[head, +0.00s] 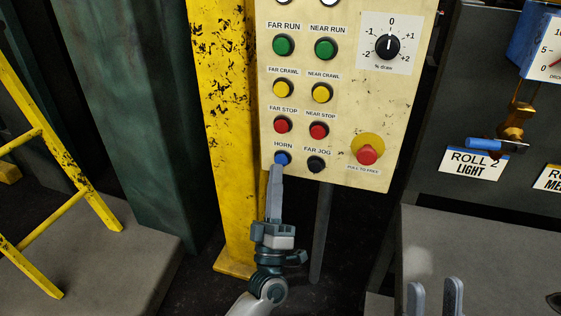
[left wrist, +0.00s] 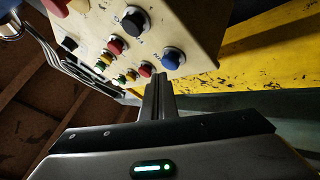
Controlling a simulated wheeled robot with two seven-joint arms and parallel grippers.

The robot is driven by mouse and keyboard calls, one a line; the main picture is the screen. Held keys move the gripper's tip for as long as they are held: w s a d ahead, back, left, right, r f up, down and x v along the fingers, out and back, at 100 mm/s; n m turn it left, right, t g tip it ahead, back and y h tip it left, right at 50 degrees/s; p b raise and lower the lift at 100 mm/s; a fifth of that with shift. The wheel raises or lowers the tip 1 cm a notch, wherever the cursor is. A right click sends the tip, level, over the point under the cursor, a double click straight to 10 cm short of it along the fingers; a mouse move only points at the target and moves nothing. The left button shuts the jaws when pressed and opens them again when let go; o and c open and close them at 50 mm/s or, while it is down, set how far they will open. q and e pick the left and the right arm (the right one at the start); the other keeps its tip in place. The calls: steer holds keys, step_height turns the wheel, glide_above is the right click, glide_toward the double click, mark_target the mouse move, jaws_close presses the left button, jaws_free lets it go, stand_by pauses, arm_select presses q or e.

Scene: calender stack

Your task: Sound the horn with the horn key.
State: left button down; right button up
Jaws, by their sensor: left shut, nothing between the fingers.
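The horn key is a round blue button (head: 282,158) under the HORN label, at the lower left of the cream control panel (head: 350,98). It also shows in the left wrist view (left wrist: 172,60). My left gripper (head: 277,170) is shut and empty, pointing up at the panel, with its tips at the lower edge of the blue button. In the left wrist view the closed fingers (left wrist: 158,82) end close beside the button. I cannot tell whether they touch it. My right gripper (head: 434,294) is open and empty at the bottom right, its two fingers apart.
A black FAR JOG button (head: 316,164) sits just right of the horn key, with a red mushroom button (head: 367,155) further right. Red stop buttons (head: 283,125) lie above. A yellow post (head: 229,130) stands left of the panel. A grey block (head: 485,245) is at the right.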

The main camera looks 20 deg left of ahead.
arm_select(q)
steer(key=shift+w, duration=0.1)
stand_by(0.3)
steer(key=shift+w, duration=0.3)
steer(key=shift+w, duration=0.25)
stand_by(0.6)
steer(key=shift+w, duration=0.3)
stand_by(0.4)
steer(key=shift+s, duration=0.2)
steer(key=shift+s+p, duration=0.4)
steer(key=shift+s, duration=0.35)
